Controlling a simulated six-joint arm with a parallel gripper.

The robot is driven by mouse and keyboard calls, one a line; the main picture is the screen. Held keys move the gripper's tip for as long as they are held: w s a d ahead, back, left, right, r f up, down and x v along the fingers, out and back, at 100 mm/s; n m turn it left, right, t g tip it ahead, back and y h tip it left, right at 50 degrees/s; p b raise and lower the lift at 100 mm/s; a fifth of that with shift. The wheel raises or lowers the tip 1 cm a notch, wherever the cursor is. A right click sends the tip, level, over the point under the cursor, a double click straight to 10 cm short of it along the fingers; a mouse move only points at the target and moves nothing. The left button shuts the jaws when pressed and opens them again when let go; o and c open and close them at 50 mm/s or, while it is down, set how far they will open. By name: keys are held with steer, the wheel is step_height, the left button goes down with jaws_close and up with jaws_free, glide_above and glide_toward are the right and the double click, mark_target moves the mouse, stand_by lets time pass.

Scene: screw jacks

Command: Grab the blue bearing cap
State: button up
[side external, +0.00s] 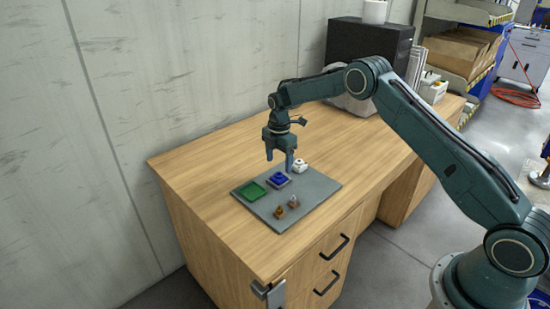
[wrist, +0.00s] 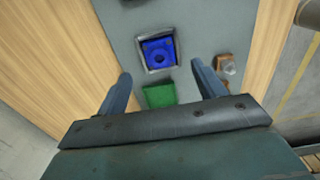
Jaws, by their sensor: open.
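The blue bearing cap (side external: 279,180) sits in a square grey holder on the grey mat (side external: 318,187). In the wrist view the blue cap (wrist: 158,53) lies in its light-rimmed square frame, with a round dark spot in its middle. My gripper (side external: 279,164) is open and empty above the mat, close over the blue cap in the side view. In the wrist view the two fingers of my gripper (wrist: 160,80) stand apart, with the blue cap ahead of and between them.
A green square tray (side external: 252,191) lies left of the cap; the green (wrist: 159,95) also shows between my fingers. A white part (side external: 300,165) stands right of the cap. Two small brown and metallic parts (side external: 280,211) stand near the mat's front. The wooden desk (side external: 215,165) is clear around the mat.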

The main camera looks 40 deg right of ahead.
mark_target(279, 172)
steer(key=shift+f, duration=2.6)
steer(key=shift+w+r, duration=0.1)
steer(key=c, duration=1.3)
